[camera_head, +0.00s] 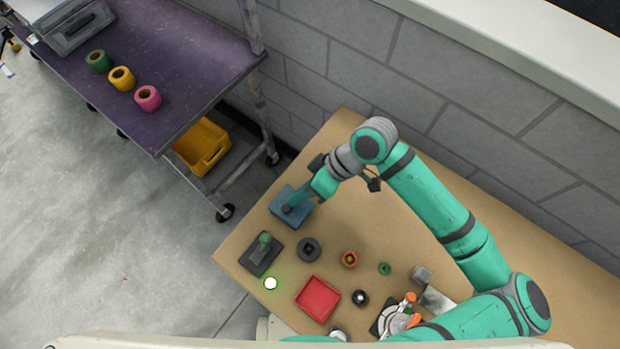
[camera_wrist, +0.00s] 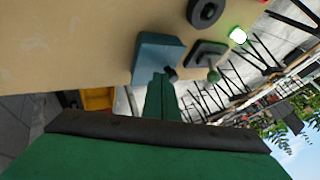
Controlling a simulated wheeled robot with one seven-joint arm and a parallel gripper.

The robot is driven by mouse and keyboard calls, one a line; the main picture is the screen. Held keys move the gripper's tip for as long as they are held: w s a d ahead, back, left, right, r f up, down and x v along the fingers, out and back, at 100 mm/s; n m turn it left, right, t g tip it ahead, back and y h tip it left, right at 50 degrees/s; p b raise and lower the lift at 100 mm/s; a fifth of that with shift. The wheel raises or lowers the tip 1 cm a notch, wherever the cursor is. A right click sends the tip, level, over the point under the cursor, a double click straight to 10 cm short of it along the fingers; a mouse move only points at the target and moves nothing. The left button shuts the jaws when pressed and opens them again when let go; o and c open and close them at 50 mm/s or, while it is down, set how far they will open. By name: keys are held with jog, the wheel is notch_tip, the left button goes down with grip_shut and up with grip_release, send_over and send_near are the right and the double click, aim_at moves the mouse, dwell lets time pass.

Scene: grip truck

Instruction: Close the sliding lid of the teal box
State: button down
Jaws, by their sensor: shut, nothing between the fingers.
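The teal box (camera_head: 282,197) sits near the left edge of the wooden table in the head view; it also shows in the wrist view (camera_wrist: 156,48). A small dark knob (camera_wrist: 171,75) shows at its edge in the wrist view. My gripper (camera_head: 295,202) is shut and empty, with its tips reaching over the box close to the knob. In the wrist view the green fingers (camera_wrist: 161,80) end right beside the knob; I cannot tell whether they touch it. How far the lid is slid is too small to tell, and my gripper hides part of the box.
A dark block with a green knob (camera_head: 264,240), a dark ring (camera_head: 309,249), a red tray (camera_head: 318,298) and a glowing white button (camera_head: 271,283) stand nearby. A grey wall (camera_head: 440,120) runs behind the table. A purple cart (camera_head: 170,60) stands at the left.

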jog(key=shift+s+a, duration=0.4)
jog(key=shift+s, duration=0.15)
jog(key=w+d, duration=0.2)
jog(key=w, duration=0.1)
jog(key=shift+w+d, duration=0.25)
jog(key=shift+d, duration=0.1)
jog(key=v, duration=1)
jog(key=shift+w, duration=0.1)
